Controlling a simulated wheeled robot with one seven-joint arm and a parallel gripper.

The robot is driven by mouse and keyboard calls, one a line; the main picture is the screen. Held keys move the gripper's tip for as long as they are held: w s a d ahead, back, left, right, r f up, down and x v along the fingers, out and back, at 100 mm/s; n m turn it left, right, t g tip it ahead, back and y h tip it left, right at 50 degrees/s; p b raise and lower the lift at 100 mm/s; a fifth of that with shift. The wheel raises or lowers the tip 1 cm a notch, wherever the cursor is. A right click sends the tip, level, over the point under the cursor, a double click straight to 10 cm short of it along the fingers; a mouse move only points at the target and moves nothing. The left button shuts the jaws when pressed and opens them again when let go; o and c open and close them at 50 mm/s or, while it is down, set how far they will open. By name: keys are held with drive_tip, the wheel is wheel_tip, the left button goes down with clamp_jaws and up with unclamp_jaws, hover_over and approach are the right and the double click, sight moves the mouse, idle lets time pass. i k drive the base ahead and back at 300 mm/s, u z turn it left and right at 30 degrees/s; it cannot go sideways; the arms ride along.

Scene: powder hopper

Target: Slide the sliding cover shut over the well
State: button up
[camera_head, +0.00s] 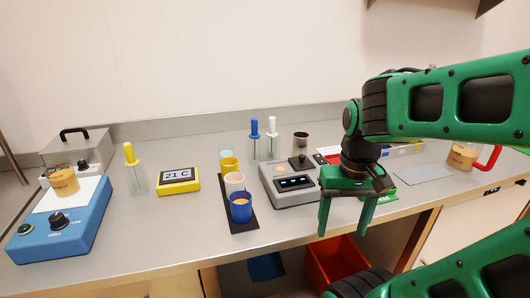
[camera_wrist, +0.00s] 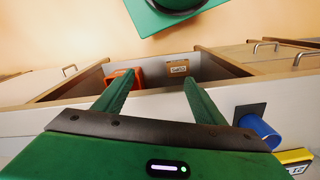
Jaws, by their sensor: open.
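A grey device (camera_head: 289,186) with dark displays stands mid-counter. Its top has a pale round spot (camera_head: 278,171), which looks like the well, and a black knob (camera_head: 303,163) to its right, which looks like the sliding cover's. The spot looks uncovered; the cover's edges are too small to make out. My gripper (camera_head: 343,232) is right of the device in the head view, pointing down near the counter's front edge. Its fingers are apart with nothing between them, and it appears clear of the knob. In the wrist view my gripper (camera_wrist: 156,80) shows neither well nor cover.
Blue, cream and yellow cups (camera_head: 241,207) stand left of the device. White- and blue-topped tools (camera_head: 272,138) and a metal cup (camera_head: 301,141) stand behind it. A yellow display (camera_head: 178,180) and a blue machine (camera_head: 62,228) are farther left. A red bin (camera_head: 336,262) is below the counter.

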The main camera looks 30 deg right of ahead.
sight(301, 162)
drive_tip(key=u, duration=0.2)
drive_tip(key=k, duration=1.05)
drive_tip(key=z, duration=0.75)
drive_tip(key=i, duration=1)
